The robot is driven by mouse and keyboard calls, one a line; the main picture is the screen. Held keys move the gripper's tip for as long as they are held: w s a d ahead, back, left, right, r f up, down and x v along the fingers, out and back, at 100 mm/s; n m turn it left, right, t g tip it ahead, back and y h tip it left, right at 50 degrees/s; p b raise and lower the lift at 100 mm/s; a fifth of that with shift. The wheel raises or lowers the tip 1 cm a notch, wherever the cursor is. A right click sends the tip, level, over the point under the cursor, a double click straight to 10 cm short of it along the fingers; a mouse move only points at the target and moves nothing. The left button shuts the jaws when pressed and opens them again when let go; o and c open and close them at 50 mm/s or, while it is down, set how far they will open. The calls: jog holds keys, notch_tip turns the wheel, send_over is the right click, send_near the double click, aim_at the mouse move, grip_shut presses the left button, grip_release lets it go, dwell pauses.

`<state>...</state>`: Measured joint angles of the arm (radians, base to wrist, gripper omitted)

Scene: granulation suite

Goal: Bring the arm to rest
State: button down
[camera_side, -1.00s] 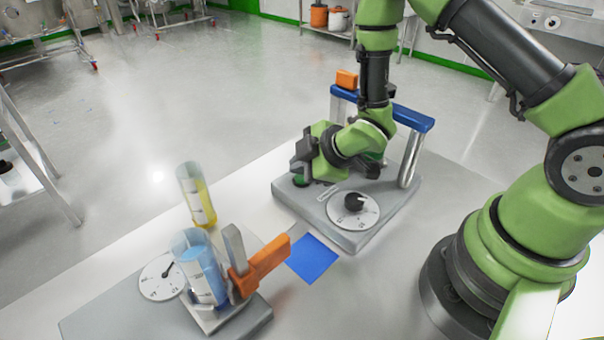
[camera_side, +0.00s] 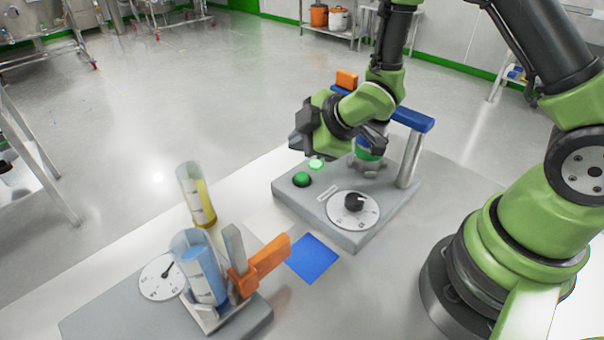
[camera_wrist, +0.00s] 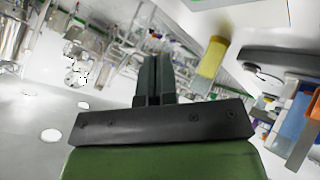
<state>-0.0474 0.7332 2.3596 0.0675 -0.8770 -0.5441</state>
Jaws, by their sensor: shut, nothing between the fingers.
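My gripper (camera_side: 303,137) hangs in the air above the grey machine base (camera_side: 290,201), just over its left back part. In the wrist view my gripper's two dark fingers (camera_wrist: 153,80) lie side by side, shut and empty. A green button (camera_side: 301,179) on the base is uncovered, and a small green light (camera_side: 316,163) glows behind it. A black knob (camera_side: 354,202) on a white dial stands at the front right of the base. My gripper is clear of both.
A blue crossbar (camera_side: 412,119) on posts spans the machine, with an orange block (camera_side: 346,79) on it. At the front left stand a cylinder of blue liquid (camera_side: 203,274), a yellow cylinder (camera_side: 197,196) and an orange lever (camera_side: 262,262). A blue square (camera_side: 312,258) lies flat between.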

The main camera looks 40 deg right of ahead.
jog(key=shift+r, duration=0.45)
jog(key=shift+r, duration=0.15)
jog(key=s+d+r+m+h, duration=0.1)
jog(key=s+r+m, duration=0.25)
jog(key=r, duration=0.35)
jog(key=s+d+r+m+h, duration=0.1)
jog(key=s+d+r+m, duration=0.15)
jog(key=r+m, duration=0.35)
jog(key=s+a+r+m+g+y, duration=0.1)
jog(key=s+r+m, duration=0.2)
jog(key=s, duration=0.4)
jog(key=s+a+r+m+y, duration=0.1)
jog(key=s+r+m, duration=0.2)
jog(key=s, duration=0.4)
jog(key=shift+a+g, duration=0.35)
jog(key=shift+g, duration=0.05)
dwell(2.0)
